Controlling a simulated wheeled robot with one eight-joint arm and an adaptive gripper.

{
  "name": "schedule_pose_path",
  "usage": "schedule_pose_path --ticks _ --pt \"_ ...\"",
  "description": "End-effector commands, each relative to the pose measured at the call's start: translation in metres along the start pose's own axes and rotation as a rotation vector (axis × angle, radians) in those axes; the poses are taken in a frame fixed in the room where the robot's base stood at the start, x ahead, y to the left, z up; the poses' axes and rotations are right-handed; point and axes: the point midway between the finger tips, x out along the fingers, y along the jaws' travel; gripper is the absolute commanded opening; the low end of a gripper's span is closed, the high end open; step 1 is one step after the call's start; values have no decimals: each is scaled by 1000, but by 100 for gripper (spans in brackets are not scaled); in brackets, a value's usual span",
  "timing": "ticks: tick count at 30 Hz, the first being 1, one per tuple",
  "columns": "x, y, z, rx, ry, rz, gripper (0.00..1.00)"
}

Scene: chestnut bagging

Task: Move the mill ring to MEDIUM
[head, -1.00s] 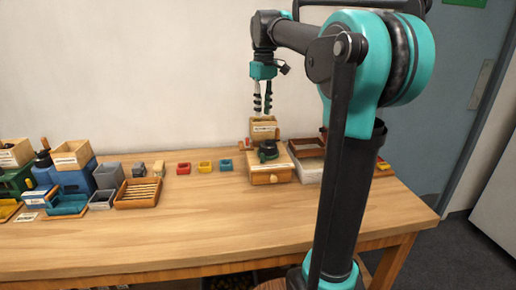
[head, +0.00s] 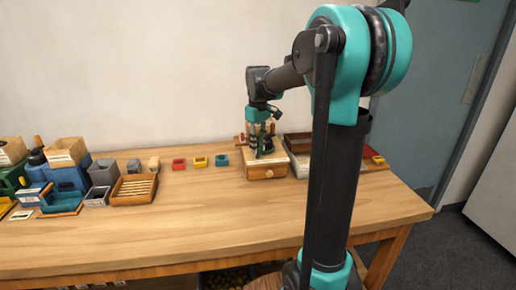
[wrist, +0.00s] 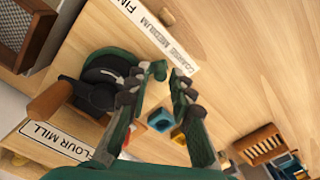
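The flour mill is a wooden box (head: 268,173) with a small drawer knob, on the right part of the bench. In the wrist view its white FLOUR MILL label (wrist: 58,142) and a white scale strip (wrist: 168,55) with FINE, MEDIUM and COARSE show. The dark mill ring (wrist: 100,72) lies on the box top, partly hidden by a finger; where it points on the scale I cannot tell. My gripper (head: 258,148) points down over the mill. In the wrist view my gripper (wrist: 169,76) is open, its fingertips apart beside the ring near the strip, with nothing visibly held.
Red (head: 179,164), yellow (head: 200,162) and blue (head: 222,160) small trays stand left of the mill. A wooden rack (head: 134,190) and several bins stand further left. A shallow tray (head: 298,150) is close on the mill's right. The bench front is clear.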

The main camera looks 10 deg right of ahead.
Motion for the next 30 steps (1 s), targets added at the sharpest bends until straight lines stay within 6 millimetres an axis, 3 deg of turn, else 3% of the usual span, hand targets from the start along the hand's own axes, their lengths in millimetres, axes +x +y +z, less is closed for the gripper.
schedule_pose_path --ticks 13,18,30 --pt "11 0 0 0 0 0 22" --pt "11 0 0 0 0 0 1" --pt "10 0 0 -1 0 0 0"
